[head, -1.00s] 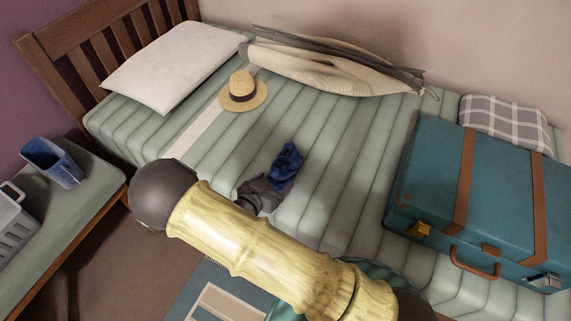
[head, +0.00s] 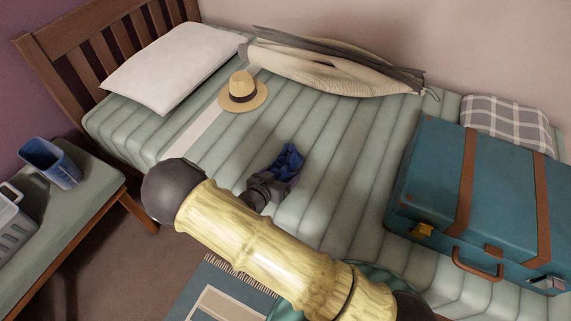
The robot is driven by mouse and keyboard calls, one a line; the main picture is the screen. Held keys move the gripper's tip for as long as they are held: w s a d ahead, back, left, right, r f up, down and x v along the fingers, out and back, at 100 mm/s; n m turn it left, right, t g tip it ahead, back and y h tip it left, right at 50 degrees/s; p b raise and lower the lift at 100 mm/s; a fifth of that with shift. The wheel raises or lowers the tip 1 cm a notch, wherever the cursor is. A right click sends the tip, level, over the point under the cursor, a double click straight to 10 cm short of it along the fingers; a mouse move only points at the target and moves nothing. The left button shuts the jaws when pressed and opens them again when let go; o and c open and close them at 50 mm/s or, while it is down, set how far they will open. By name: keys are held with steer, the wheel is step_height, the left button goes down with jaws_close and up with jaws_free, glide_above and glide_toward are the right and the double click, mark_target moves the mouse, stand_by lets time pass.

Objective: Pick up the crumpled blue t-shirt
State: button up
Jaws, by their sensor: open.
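The crumpled blue t-shirt (head: 288,158) lies on the striped green mattress (head: 345,150), near the middle of the bed. My dark grey gripper (head: 281,177) is at the shirt's near side, with its fingers reaching up to the cloth and covering the shirt's lower part. The gripper is open. I cannot tell whether the fingers touch the shirt. My yellow arm crosses the foreground below the gripper.
A straw hat (head: 242,92) and a white pillow (head: 172,66) lie left of the shirt. A teal suitcase (head: 430,180) stands on the right. A beige bag (head: 330,68) rests against the wall. A blue bin (head: 50,163) stands on a bench. The mattress around the shirt is clear.

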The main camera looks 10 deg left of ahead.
steer(key=shift+c, duration=0.2)
steer(key=c, duration=0.8)
steer(key=shift+o, duration=0.2)
step_height(320, 180, up, 10)
steer(key=shift+r+p, duration=0.1)
steer(key=shift+p, duration=1.1)
